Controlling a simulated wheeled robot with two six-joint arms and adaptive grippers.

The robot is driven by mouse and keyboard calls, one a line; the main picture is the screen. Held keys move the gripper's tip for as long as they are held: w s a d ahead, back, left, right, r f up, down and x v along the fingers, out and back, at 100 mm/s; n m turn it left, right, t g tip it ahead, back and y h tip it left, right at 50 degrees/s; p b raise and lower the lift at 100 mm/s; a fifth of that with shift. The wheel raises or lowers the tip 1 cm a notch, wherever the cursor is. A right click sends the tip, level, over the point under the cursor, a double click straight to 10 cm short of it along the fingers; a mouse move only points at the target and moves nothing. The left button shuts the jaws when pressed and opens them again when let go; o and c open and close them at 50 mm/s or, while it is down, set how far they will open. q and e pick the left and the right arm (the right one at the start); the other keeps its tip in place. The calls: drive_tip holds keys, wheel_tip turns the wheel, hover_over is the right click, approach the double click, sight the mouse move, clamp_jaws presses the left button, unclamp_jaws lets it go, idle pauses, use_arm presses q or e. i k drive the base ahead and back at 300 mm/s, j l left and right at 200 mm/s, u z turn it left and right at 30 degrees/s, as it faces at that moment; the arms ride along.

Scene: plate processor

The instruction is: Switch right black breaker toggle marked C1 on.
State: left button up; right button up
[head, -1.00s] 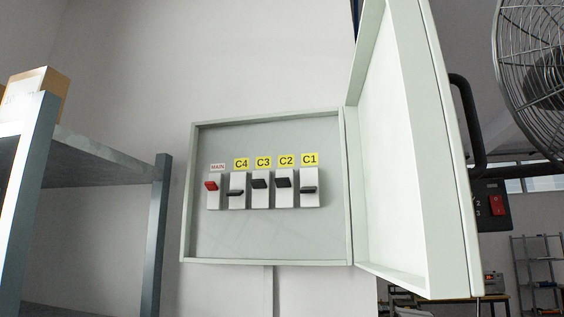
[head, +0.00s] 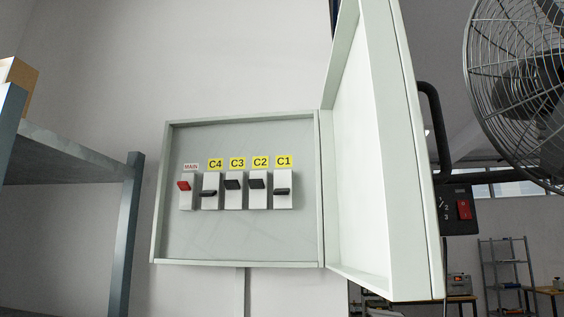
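The open breaker box (head: 190,250) hangs on the wall in the middle of the head view. Its C1 toggle (head: 283,191) is black, at the right end of the row, under a yellow C1 label (head: 283,161). The C1 toggle sits low on its white body, like the C4 toggle (head: 208,193). The C2 toggle (head: 257,184) and C3 toggle (head: 233,184) sit higher. The red MAIN toggle (head: 184,185) is at the left end, also high. Neither of my grippers is in view.
The box door (head: 375,150) stands swung open on the right, jutting toward me. A large fan (head: 525,70) is behind it at the far right. A shelf rack (head: 125,230) stands at the left. The space before the breakers looks clear.

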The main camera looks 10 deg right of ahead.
sight(286, 192)
drive_tip(key=z, duration=1.55)
drive_tip(key=k+j, duration=0.2)
drive_tip(key=k, duration=0.2)
drive_tip(key=k+j, duration=0.25)
drive_tip(key=k, duration=0.15)
